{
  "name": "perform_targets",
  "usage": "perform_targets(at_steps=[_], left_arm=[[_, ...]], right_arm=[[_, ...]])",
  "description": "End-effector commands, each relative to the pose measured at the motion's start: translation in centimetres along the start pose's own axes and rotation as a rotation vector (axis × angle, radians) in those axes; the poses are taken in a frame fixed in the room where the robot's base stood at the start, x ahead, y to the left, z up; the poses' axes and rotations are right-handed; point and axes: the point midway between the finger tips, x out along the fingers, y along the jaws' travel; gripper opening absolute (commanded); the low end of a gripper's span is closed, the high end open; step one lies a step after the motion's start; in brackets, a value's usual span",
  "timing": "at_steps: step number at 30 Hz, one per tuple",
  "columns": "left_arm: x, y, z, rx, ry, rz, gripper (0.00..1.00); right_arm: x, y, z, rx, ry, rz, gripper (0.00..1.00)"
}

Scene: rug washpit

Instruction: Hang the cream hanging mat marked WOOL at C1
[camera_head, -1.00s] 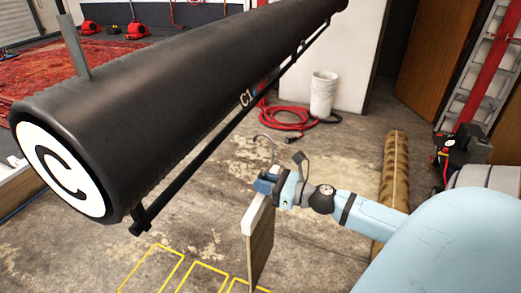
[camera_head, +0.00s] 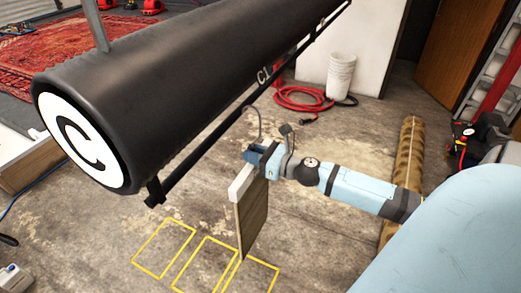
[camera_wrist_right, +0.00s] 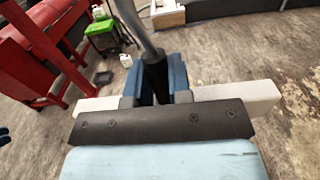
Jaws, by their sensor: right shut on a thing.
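My right gripper (camera_head: 260,156) is shut on the top of a hanging mat. The mat has a whitish bar (camera_head: 242,183) along its top and a brownish panel (camera_head: 253,218) hanging below. A thin grey hook (camera_head: 255,118) rises above the gripper. The wrist view shows the gripper's blue fingers (camera_wrist_right: 178,78) around the dark hook base, with the pale bar (camera_wrist_right: 255,94) crossing behind. The WOOL marking is not readable. The hook appears apart from the rail.
The black roller (camera_head: 190,80) with a white C end disc (camera_head: 80,142) fills the upper left. Yellow floor outlines (camera_head: 163,248) lie below. A rolled brown rug (camera_head: 412,150), a white bucket (camera_head: 341,76) and a red hose (camera_head: 300,99) are farther back. The floor around the mat is clear.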

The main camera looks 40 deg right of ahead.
Motion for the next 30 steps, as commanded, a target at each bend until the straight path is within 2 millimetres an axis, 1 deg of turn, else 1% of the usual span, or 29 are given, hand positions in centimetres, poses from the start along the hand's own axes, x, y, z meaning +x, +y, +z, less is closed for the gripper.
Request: perform_targets(at_steps=[1,7,30], left_arm=[[0.0,0.0,-0.1,0.0,0.0,-0.001,0.43],[-0.2,-0.1,-0.3,0.0,0.001,-0.001,0.43],[-1.3,0.0,-1.9,0.0,-0.002,0.0,0.43]], right_arm=[[0.3,0.0,0.1,-0.001,-0.001,0.0,0.0],[0.7,0.0,0.3,-0.001,-0.002,0.0,0.0],[4.5,0.0,0.3,-0.001,-0.002,0.001,0.0]])
